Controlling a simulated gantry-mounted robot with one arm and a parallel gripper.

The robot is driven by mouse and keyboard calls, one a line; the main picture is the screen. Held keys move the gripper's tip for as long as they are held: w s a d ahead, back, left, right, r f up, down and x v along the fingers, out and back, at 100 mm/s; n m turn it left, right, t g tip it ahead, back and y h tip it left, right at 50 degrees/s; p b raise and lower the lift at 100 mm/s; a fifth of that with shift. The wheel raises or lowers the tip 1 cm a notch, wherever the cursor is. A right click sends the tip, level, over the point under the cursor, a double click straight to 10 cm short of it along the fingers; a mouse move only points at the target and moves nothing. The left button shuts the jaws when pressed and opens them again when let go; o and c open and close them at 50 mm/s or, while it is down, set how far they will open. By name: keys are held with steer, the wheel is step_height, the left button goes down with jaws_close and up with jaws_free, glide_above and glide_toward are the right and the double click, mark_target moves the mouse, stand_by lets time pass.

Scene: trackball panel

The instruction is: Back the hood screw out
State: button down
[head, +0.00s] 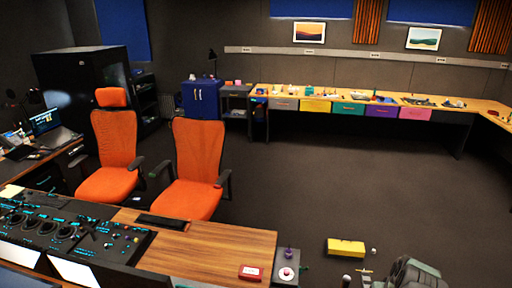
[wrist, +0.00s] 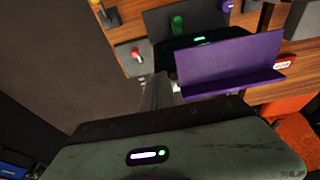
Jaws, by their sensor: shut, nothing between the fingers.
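I cannot pick out the hood screw for certain in either view. In the wrist view a purple bent panel (wrist: 225,60) stands right of centre, with a green knob (wrist: 178,22) behind it. A grey plate with a small red part (wrist: 133,57) lies left of it. My gripper (wrist: 157,92) shows as narrow grey fingers at the middle, shut and empty, in front of these parts.
A wooden desk (head: 215,250) carries a control console (head: 60,228) and a red box (head: 250,272). Two orange chairs (head: 195,165) stand behind it. A yellow box (head: 345,247) lies on the floor. The dark floor (head: 350,185) is mostly clear toward the long back bench (head: 350,98).

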steer(key=shift+d+b, duration=0.5)
steer(key=shift+b, duration=0.75)
steer(key=shift+s+r+p, duration=0.1)
steer(key=shift+s+p, duration=0.3)
steer(key=shift+p, duration=0.45)
steer(key=shift+r+p, duration=1.45)
steer(key=shift+r, duration=1.45)
